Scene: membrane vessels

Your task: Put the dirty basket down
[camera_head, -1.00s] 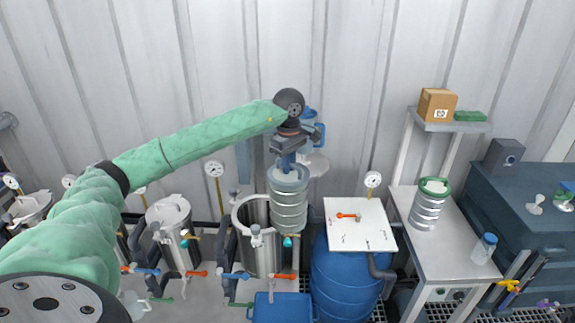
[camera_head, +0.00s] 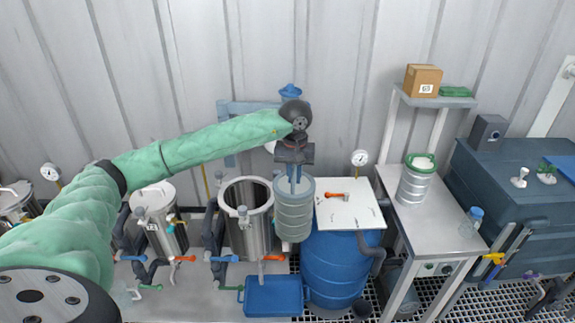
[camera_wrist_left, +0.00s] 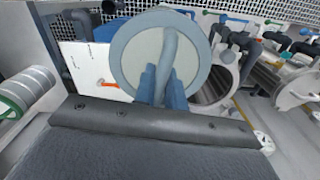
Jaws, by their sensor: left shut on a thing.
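The dirty basket, a grey ribbed cylinder (camera_head: 293,217), hangs upright from my left gripper (camera_head: 295,180). In the left wrist view the fingers (camera_wrist_left: 163,88) are shut on the bar across the top of the basket (camera_wrist_left: 135,58). In the head view the basket appears between the open steel vessel (camera_head: 232,195) and the white board (camera_head: 352,212) on the blue barrel (camera_head: 340,270), overlapping both edges. Its height above them is hard to tell. My right gripper is not in view.
A ribbed basket with a green rim (camera_head: 415,186) stands on the steel table (camera_head: 425,228), beside a blue-capped bottle (camera_head: 470,222). The table's middle is clear. A blue box (camera_head: 273,297) lies in front of the vessel.

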